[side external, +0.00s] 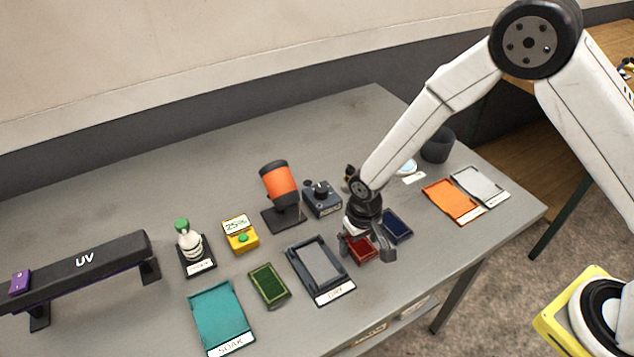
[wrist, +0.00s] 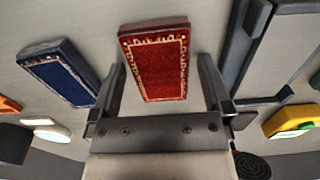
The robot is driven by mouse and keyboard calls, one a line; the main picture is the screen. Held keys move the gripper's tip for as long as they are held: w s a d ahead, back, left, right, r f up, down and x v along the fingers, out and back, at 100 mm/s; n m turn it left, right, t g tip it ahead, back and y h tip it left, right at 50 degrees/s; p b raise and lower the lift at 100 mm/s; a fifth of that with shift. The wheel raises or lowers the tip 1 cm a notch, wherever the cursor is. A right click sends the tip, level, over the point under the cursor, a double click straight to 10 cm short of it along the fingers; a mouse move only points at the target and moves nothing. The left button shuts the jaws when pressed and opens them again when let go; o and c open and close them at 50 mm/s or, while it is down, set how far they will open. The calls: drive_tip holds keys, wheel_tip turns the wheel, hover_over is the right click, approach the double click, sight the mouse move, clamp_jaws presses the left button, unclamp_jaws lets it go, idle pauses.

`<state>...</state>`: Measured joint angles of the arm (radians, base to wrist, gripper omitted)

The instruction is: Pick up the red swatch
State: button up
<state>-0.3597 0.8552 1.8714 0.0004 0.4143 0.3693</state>
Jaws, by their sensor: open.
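The red swatch (wrist: 156,62) is a small patterned block with a pale border, lying on the grey table. In the wrist view it lies between and beyond the open fingers of my gripper (wrist: 163,88), with space on both sides. In the side external view the red swatch (side external: 360,249) shows between the fingers of my gripper (side external: 368,249), low over the table and partly hidden by them. The jaws are empty. I cannot tell how high the fingertips are above the table.
A blue swatch (side external: 397,226) lies close beside my gripper, and the grey dry tray (side external: 299,263) stands on the other side. A green swatch (side external: 268,287) and teal soak mat (side external: 219,313) lie farther left. An orange mat (side external: 452,201) lies at right.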

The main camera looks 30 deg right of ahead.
idle(0.3)
drive_tip(key=c, duration=1.1)
drive_tip(key=shift+r, duration=0.1)
drive_tip(key=shift+r, duration=0.75)
drive_tip(key=shift+s+d+r, duration=0.65)
drive_tip(key=shift+s+r, duration=1.25)
drive_tip(key=shift+s, duration=0.35)
drive_tip(key=shift+s+d+r, duration=0.7)
drive_tip(key=shift+s+r, duration=1.15)
drive_tip(key=shift+s, duration=0.4)
drive_tip(key=shift+s+d+r, duration=0.65)
drive_tip(key=shift+s+r, duration=1.25)
drive_tip(key=shift+s, duration=0.35)
drive_tip(key=shift+w+a, duration=0.1)
